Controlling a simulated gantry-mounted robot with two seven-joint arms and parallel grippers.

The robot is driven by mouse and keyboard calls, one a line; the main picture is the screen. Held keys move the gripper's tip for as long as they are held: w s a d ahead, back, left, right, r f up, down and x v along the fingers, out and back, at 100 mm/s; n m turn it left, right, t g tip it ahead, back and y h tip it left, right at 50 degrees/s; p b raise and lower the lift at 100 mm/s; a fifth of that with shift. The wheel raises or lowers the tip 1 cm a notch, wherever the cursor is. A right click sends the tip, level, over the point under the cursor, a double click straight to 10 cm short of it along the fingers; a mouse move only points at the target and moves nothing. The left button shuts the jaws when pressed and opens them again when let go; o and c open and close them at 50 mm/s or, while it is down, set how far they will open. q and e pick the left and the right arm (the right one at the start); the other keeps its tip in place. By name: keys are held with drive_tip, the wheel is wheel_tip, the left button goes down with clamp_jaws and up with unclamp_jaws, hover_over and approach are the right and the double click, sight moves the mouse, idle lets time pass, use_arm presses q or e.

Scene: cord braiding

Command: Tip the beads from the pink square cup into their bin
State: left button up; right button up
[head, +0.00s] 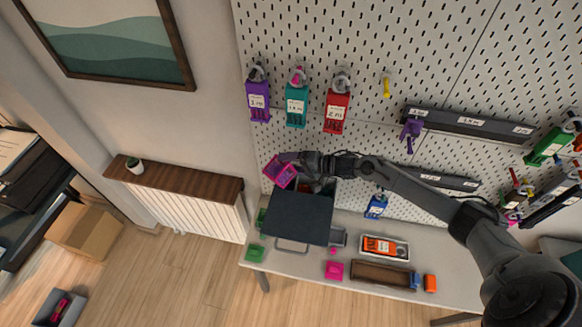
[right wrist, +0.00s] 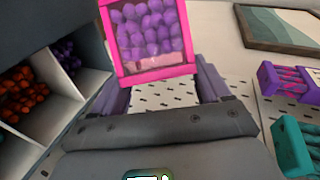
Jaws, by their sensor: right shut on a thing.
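My right gripper (head: 293,163) is shut on the pink square cup (head: 279,174) in front of the pegboard. In the right wrist view the cup (right wrist: 147,38) is held between the fingers and is full of purple beads. Its open face is turned toward the camera, so it looks tilted. Left of it in that view, a white divided bin unit (right wrist: 60,95) has one compartment with purple beads (right wrist: 66,52) and another with orange-red beads (right wrist: 18,92). The cup is beside these compartments and apart from them. My left gripper is not in view.
Purple (head: 258,100), teal (head: 296,106) and red (head: 336,110) packs hang above. Another pink item (head: 334,270) and an orange piece in a tray (head: 384,247) are on the table.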

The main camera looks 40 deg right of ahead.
drive_tip(key=shift+f+m+y+b, duration=0.7)
drive_tip(key=shift+f+m+b, duration=0.2)
drive_tip(key=shift+b, duration=1)
drive_tip(key=shift+r+m+t+y, duration=0.2)
drive_tip(key=shift+m+t+y, duration=0.1)
drive_tip(key=shift+m+t, duration=0.1)
drive_tip(key=shift+d+m+y, duration=0.1)
drive_tip(key=shift+m+y, duration=0.2)
drive_tip(key=shift+m, duration=0.2)
drive_tip(key=shift+f+m+t+y, duration=0.1)
drive_tip(key=shift+m+t+y, duration=0.5)
drive_tip(key=shift+m, duration=0.5)
